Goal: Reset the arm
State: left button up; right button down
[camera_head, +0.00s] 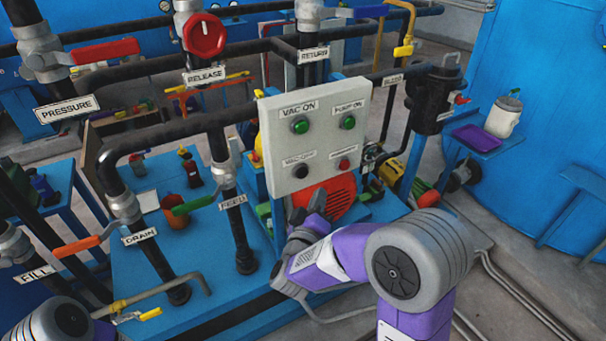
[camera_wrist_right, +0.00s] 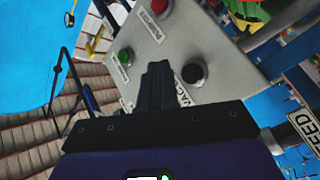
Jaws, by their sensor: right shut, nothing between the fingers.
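My right arm reaches in from the lower right, with its purple and grey links in front of the blue bench. My right gripper (camera_head: 308,203) is at the lower edge of the pale control panel (camera_head: 322,143). In the right wrist view the gripper (camera_wrist_right: 160,75) is shut and empty, its fingers overlapping the panel (camera_wrist_right: 215,45); I cannot tell whether they touch it. The panel has two green buttons on top, a black button (camera_head: 300,170) and a red button (camera_head: 343,164) below. A grey joint of my left arm shows at the lower left; its gripper is out of view.
Black pipes with labelled valves stand left of the panel, including a red RELEASE knob (camera_head: 204,35) and an orange DRAIN handle (camera_head: 78,246). A black canister (camera_head: 431,100) stands right of the panel.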

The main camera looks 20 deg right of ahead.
jog(key=s+a+f+g+y, duration=0.1)
jog(key=a+f+y, duration=0.15)
jog(key=f, duration=0.55)
jog(key=a+f+g+y, duration=0.15)
jog(key=f+y, duration=0.25)
jog(key=f, duration=0.5)
jog(key=s+a+f+g+y, duration=0.1)
jog(key=a+f+g+y, duration=0.15)
jog(key=f, duration=0.55)
jog(key=s+a+f+m+g+y, duration=0.2)
jog(key=s+a+f+g+y, duration=0.1)
jog(key=s+f, duration=0.4)
jog(key=s+a+f+m+g+y, duration=0.2)
jog(key=s+f+g, duration=0.4)
jog(key=s, duration=0.7)
notch_tip(320, 180, down, 2)
jog(key=shift+a+f+m+y, duration=0.25)
jog(key=shift+a+m+y, duration=0.15)
jog(key=shift+a+y, duration=0.7)
jog(key=shift+a, duration=0.15)
